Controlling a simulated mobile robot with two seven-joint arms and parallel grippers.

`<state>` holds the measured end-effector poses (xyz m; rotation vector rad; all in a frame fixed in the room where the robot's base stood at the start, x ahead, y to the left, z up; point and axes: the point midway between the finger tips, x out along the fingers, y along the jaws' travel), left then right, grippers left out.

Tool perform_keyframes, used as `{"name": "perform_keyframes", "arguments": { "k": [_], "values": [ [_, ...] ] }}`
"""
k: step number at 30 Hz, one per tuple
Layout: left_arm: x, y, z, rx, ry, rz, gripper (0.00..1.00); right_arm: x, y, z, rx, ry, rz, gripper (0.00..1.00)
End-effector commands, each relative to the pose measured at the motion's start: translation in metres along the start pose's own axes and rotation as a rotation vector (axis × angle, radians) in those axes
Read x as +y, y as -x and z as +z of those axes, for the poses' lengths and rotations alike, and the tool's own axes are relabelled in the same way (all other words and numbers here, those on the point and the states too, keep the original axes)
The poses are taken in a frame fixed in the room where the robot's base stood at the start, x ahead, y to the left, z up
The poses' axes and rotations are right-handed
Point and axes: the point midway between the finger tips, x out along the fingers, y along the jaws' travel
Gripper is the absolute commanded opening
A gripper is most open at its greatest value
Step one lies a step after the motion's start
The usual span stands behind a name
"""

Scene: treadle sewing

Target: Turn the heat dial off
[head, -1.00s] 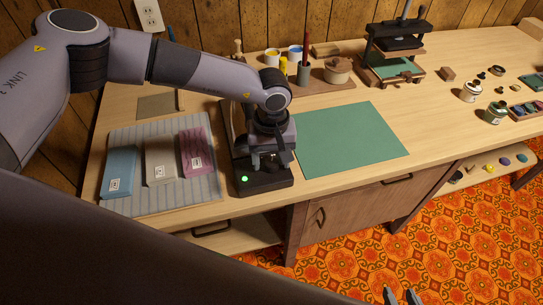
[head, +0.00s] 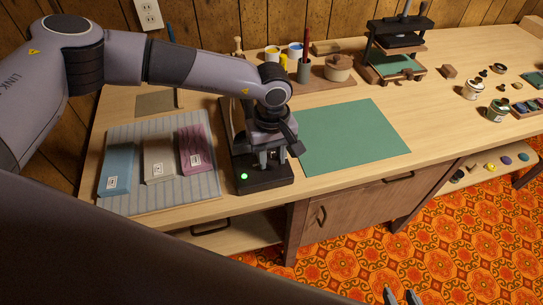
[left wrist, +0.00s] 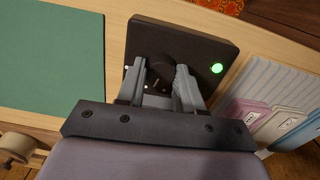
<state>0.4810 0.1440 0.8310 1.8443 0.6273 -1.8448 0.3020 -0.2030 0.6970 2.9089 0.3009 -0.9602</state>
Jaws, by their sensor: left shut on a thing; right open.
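The black device (head: 277,181) stands on the bench beside the green mat, and its green light (head: 244,176) is lit. In the left wrist view the same black device (left wrist: 195,38) shows with the lit green light (left wrist: 217,68) and a dark round heat dial (left wrist: 162,70). My left gripper (head: 274,162) points down over the device's front. In the left wrist view its two fingers (left wrist: 163,80) are closed around the dial. The dial's markings are too small to read. My right gripper (head: 402,297) is open and empty at the bottom edge of the head view, away from the bench.
A striped pad (head: 205,196) with blue, beige and pink blocks lies left of the device. The green mat (head: 350,140) lies flat to its right. A tray (head: 345,84) with pots and a small press (head: 397,45) stand behind. Paint tins are at the far right.

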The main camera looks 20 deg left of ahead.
Motion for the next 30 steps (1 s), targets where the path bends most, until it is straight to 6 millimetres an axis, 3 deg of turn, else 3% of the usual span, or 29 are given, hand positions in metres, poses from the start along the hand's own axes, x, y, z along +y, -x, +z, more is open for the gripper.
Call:
{"name": "perform_keyframes", "arguments": {
  "k": [19, 30],
  "values": [
    [0.0, -0.002, 0.0, -0.001, 0.613, 0.001, 0.05, 0.0, -0.021, 0.029, -0.004, -0.002, -0.001, 0.43],
    [0.0, -0.002, 0.0, -0.001, 0.965, 0.002, 0.05, -0.004, -0.029, 0.035, -0.004, -0.012, -0.011, 0.43]
  ]
}}
